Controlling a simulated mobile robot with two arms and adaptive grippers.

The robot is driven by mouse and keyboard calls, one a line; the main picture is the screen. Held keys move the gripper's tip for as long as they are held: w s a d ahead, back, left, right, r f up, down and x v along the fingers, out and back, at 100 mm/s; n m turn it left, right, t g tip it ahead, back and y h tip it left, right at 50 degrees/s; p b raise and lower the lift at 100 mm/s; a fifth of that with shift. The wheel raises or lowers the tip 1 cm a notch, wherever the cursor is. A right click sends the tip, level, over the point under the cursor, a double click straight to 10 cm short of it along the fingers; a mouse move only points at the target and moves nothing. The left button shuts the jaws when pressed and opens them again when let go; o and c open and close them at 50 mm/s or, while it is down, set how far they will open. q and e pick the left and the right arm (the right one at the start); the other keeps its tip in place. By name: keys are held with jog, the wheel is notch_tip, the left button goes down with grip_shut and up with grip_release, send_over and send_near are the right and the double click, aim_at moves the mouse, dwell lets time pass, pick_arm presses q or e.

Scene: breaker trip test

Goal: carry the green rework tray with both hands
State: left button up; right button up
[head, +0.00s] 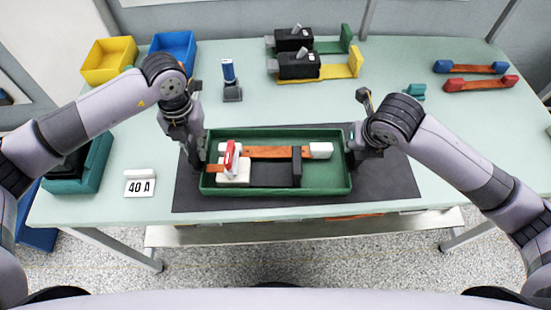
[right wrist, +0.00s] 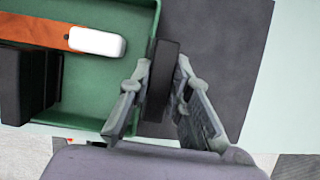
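The green rework tray (head: 340,187) is over the dark mat in the head view, roughly level; I cannot tell whether it touches the mat. It holds a white base with a red-and-white lever (head: 231,160), orange-brown bars and a black block. My left gripper (head: 201,152) is at the tray's left end wall; its fingers are too small to read. My right gripper (head: 358,142) is at the right end. In the right wrist view, the right gripper (right wrist: 164,72) has its fingertips against both sides of a dark handle (right wrist: 163,85) beside the tray wall (right wrist: 155,30).
The dark mat (head: 400,180) extends past the tray. A 40 A card (head: 140,188) stands at left. Yellow (head: 110,58) and blue (head: 175,48) bins, a blue-topped device (head: 230,80) and two black breakers (head: 298,65) are behind. Red-and-blue bars (head: 480,84) lie back right.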

pick_arm(q)
grip_shut()
pick_arm(e)
grip_shut()
pick_arm(q)
jog(key=shift+w+r, duration=0.15)
pick_arm(e)
jog(key=shift+w+r, duration=0.15)
jog(key=shift+r, duration=0.05)
